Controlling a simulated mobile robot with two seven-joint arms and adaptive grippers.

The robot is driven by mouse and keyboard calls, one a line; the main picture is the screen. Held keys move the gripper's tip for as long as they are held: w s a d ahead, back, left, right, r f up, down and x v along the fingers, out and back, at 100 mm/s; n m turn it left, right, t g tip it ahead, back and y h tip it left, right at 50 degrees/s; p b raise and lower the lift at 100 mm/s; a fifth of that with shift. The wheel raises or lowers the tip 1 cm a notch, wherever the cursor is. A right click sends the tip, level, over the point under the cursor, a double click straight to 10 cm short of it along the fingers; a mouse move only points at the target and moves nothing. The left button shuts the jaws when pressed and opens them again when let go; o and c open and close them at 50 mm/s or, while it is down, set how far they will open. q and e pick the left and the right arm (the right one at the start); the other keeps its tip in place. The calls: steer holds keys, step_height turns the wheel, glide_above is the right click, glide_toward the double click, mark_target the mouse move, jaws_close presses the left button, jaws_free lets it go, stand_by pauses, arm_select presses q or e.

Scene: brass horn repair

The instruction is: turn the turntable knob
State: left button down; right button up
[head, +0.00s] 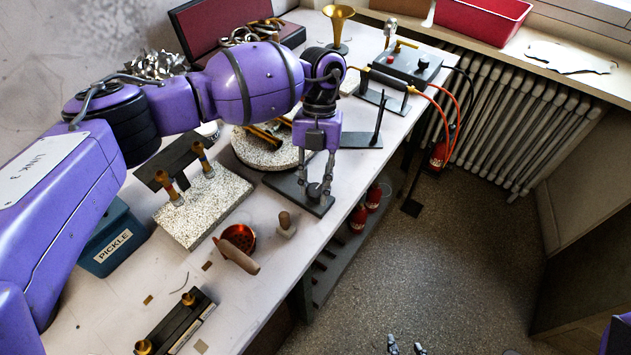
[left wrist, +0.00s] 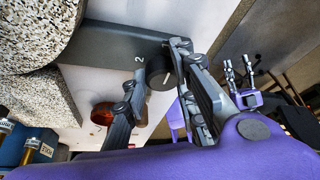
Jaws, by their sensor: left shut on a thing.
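The turntable (head: 242,154) is a round speckled disc on the bench with brass parts on it. A dark base plate (head: 291,190) sticks out from it toward the bench's front edge. The dark round knob (left wrist: 160,72) stands on this plate and has a white pointer line; a "2" is marked beside it. My left gripper (head: 318,190) points down over the plate, its fingers shut on the knob. The fingers hide much of the knob in the head view. My right gripper (head: 405,347) is low at the bottom edge, away from the bench, its two fingertips apart and empty.
A speckled slab (head: 225,206) with brass-topped posts, a copper strainer-like cup (head: 238,236) with a wooden handle and a small wooden-topped stamp (head: 286,225) stand nearby. A black stand (head: 377,128) rises to the right. A blue pickle box (head: 112,243) is at left.

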arm_select(q)
steer(key=shift+a+f, duration=0.2)
steer(key=shift+a, duration=0.2)
steer(key=c, duration=1.6)
jaws_free()
steer(key=shift+a, duration=0.1)
steer(key=shift+o, duration=0.2)
steer(key=shift+d+r, duration=0.15)
steer(key=shift+d, duration=0.05)
steer(key=shift+w+r, duration=0.1)
steer(key=shift+r, duration=0.2)
steer(key=v, duration=1.1)
steer(key=shift+r, duration=0.15)
steer(key=shift+w+d, duration=0.1)
